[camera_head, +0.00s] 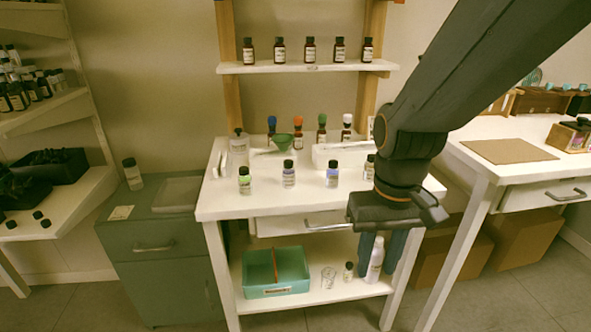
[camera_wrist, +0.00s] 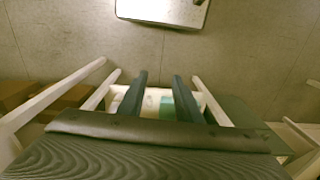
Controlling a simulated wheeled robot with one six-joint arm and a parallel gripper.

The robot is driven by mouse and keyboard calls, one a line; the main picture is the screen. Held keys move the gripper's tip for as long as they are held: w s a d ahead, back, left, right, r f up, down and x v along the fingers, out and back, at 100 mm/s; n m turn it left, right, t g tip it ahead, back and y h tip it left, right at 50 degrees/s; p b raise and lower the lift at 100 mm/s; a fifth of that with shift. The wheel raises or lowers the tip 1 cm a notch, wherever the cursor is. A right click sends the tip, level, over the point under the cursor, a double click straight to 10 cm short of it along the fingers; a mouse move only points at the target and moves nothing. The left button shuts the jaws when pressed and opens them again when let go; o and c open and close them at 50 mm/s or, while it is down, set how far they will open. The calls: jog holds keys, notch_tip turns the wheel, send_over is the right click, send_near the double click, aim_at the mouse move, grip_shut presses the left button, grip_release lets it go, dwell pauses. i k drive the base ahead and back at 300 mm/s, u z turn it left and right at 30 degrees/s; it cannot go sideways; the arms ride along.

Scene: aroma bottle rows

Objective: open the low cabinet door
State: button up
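The low cabinet (camera_head: 165,290) is grey-green and stands left of the white worktable in the head view. A drawer with a bar handle (camera_head: 153,247) is at its top, and the door below looks shut. A small handle (camera_head: 207,290) seems to show near the door's right edge. In the wrist view the cabinet's grey-green top (camera_wrist: 238,112) shows at the right. My gripper (camera_head: 380,270) points down in front of the worktable's right side, well right of the cabinet. Its two fingers (camera_wrist: 160,90) are apart with nothing held between them.
The white worktable (camera_head: 285,205) bears several bottles and a green funnel (camera_head: 282,142). Its lower shelf holds a teal bin (camera_head: 276,280) and a white bottle (camera_head: 375,260) behind my fingers. A second table (camera_head: 480,160) stands right. Floor before the cabinet looks clear.

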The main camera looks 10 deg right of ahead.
aim_at(179, 291)
jog(key=i, duration=0.25)
jog(key=u, duration=2.4)
jog(key=k, duration=1.2)
jog(key=z, duration=1.75)
jog(key=i, duration=0.5)
jog(key=z, duration=0.05)
